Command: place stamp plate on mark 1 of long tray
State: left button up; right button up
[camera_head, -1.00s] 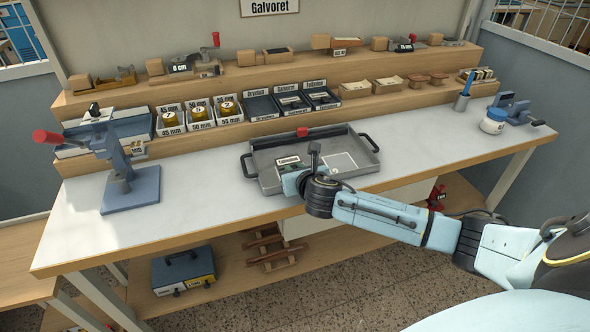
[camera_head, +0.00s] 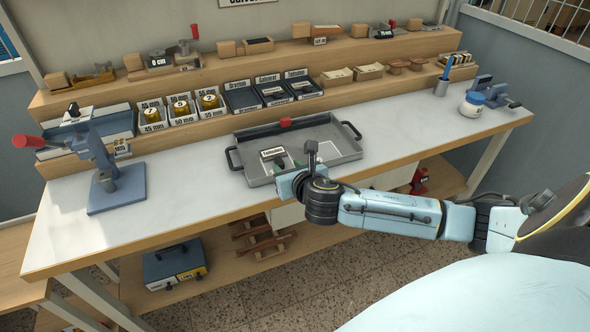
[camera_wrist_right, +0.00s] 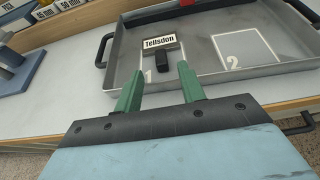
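The stamp plate (camera_wrist_right: 160,45), with a "Tellsdon" label and a dark knob (camera_wrist_right: 162,62), lies in the long tray (camera_head: 262,177) on the outlined mark 1. The outline and its digit 1 show around it in the right wrist view. My right gripper (camera_wrist_right: 160,76) is open, its green fingers apart on the near side of the plate. The knob stands just beyond the gap between the fingertips, with nothing gripped. In the head view the right gripper (camera_head: 287,175) is over the tray's near wall. Mark 2 (camera_wrist_right: 246,49) is bare. My left gripper is not in view.
A red block (camera_head: 286,122) sits at the tray's far wall. A blue press (camera_head: 108,170) stands at the left of the white bench. Black label trays (camera_head: 240,99) line the back shelf.

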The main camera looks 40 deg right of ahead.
jog(key=shift+p+v, duration=0.3)
jog(key=shift+v, duration=2)
